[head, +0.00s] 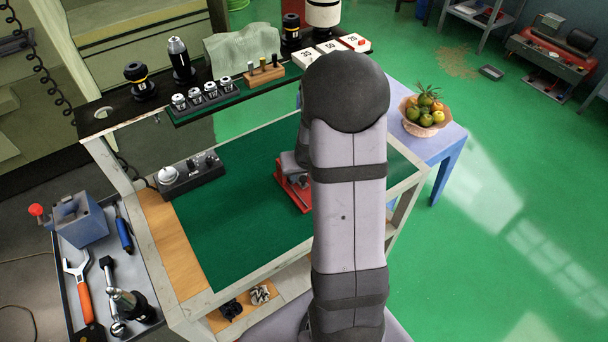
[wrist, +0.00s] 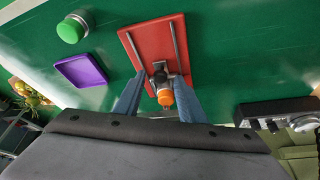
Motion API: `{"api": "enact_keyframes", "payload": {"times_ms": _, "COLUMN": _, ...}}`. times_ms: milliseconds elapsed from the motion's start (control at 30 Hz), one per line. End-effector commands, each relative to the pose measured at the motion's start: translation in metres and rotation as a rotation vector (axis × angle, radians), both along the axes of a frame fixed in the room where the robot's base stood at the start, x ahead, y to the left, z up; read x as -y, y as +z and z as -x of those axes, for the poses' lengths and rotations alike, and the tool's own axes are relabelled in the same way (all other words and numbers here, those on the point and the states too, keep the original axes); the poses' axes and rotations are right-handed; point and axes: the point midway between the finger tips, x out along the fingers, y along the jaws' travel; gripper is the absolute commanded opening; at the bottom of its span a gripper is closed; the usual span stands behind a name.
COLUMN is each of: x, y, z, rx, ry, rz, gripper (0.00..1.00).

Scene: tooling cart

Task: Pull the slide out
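The slide has a red base plate (head: 293,195) on the green mat, partly hidden by my arm in the head view. In the wrist view the red base (wrist: 143,35) carries two grey rails, and a dark grey carriage (wrist: 158,70) sits at the end nearest my gripper. An orange knob (wrist: 165,97) sticks out of the carriage towards me. My gripper (wrist: 160,80) is open, with one blue-grey finger on each side of the knob. Gaps show beside the knob, the left one wider.
A purple square tray (wrist: 81,70) and a green round button (wrist: 72,29) lie left of the slide in the wrist view. A grey control box (head: 190,174) stands at the mat's left edge. A tool-holder shelf (head: 220,92) runs along the back. The mat's left half is clear.

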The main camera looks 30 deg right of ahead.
Motion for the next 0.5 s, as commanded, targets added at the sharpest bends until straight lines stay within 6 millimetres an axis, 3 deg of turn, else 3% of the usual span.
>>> {"api": "enact_keyframes", "payload": {"times_ms": 433, "x": 0.0012, "y": -0.0068, "z": -0.0028, "rx": 0.001, "ry": 0.0, "rz": 0.0, "gripper": 0.37}}
{"api": "enact_keyframes", "payload": {"times_ms": 500, "x": 0.0012, "y": -0.0068, "z": -0.0028, "rx": 0.0, "ry": 0.0, "rz": 0.0, "gripper": 0.2}}
